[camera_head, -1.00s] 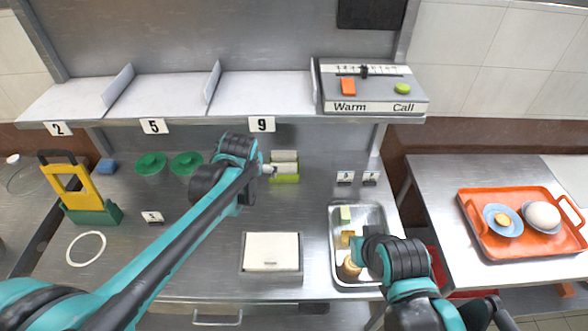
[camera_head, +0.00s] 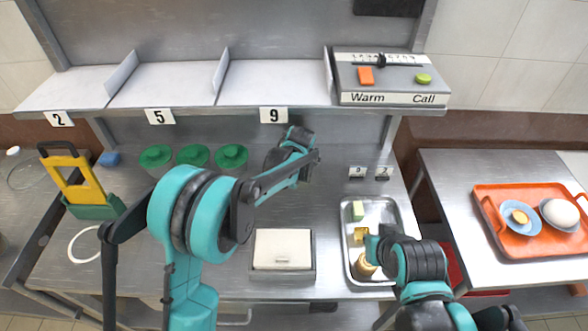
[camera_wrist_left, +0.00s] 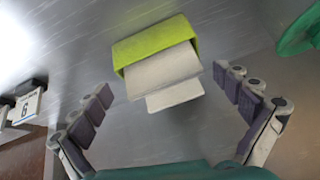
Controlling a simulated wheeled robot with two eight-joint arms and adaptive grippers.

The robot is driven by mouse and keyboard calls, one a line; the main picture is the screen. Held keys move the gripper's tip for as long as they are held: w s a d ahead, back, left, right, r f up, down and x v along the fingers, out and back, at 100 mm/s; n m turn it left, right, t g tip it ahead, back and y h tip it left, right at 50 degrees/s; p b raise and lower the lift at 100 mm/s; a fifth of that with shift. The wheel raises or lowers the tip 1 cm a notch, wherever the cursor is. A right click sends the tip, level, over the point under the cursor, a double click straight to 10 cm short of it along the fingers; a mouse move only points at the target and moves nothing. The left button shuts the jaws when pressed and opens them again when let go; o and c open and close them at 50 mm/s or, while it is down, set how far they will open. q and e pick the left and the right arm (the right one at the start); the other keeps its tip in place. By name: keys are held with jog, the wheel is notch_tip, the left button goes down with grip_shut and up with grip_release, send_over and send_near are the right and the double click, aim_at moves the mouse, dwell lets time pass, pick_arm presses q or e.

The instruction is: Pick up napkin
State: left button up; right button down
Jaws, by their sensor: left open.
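White napkins (camera_wrist_left: 163,68) sit in a lime-green holder (camera_wrist_left: 126,50) in the left wrist view, with one white flap sticking out toward me. My left gripper (camera_wrist_left: 163,84) is open, its fingers spread on either side of the napkin and apart from it. In the head view my left arm's end (camera_head: 295,145) is in front of the counter's back, under the 9 label, and hides the holder. My right gripper (camera_head: 371,248) hangs over the metal tray (camera_head: 349,280); its fingers are too hidden to judge.
Several green-lidded pots (camera_head: 193,155) stand left of my left arm. A white-lidded box (camera_head: 283,248) is at the front middle. A yellow-and-green stand (camera_head: 75,185) is at the left. The shelf (camera_head: 165,85) overhangs the back. An orange tray (camera_head: 487,228) holds dishes at the right.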

pick_arm(q)
jog(key=shift+x, duration=0.9)
jog(key=shift+s+r, duration=0.1)
jog(key=shift+c, duration=0.3)
jog(key=c, duration=0.6)
jog(key=shift+r, duration=0.1)
